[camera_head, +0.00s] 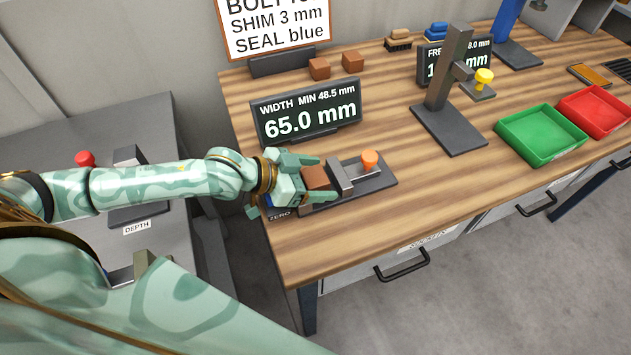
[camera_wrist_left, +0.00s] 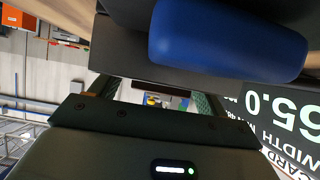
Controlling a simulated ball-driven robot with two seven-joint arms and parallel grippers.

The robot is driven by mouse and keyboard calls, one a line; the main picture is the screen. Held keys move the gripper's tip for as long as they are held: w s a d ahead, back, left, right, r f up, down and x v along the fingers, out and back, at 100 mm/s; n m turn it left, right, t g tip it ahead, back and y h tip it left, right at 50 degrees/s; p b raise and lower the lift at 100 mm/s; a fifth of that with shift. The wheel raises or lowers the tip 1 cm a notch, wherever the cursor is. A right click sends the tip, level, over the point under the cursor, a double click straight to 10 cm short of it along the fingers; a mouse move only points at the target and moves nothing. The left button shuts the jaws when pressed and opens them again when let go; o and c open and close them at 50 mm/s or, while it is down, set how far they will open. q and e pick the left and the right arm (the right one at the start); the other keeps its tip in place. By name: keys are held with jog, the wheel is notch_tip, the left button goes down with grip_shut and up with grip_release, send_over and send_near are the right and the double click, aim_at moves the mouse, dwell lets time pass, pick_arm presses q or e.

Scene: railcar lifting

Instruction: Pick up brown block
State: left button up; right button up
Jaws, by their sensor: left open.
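A brown block (camera_head: 315,177) sits at the width gauge (camera_head: 378,182) on the wooden bench, against the grey jaw of the gauge. My left gripper (camera_head: 321,178) is open, with one finger on the far side of the block and one on the near side. I cannot tell whether the fingers touch it. Two more brown blocks, one on the left (camera_head: 319,69) and one on the right (camera_head: 353,61), stand at the back of the bench. In the left wrist view a large blue part (camera_wrist_left: 228,40) fills the top, and I cannot make out the block there. My right gripper is not in view.
The width display (camera_head: 306,112) reads 65.0 mm just behind my left gripper. An orange knob (camera_head: 369,159) stands on the gauge. A grey stand with a yellow knob (camera_head: 484,78), a green tray (camera_head: 541,135) and a red tray (camera_head: 597,112) lie to the right. The bench front is clear.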

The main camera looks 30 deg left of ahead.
pick_arm(q)
jog(key=c, duration=1.2)
jog(key=shift+r, duration=0.15)
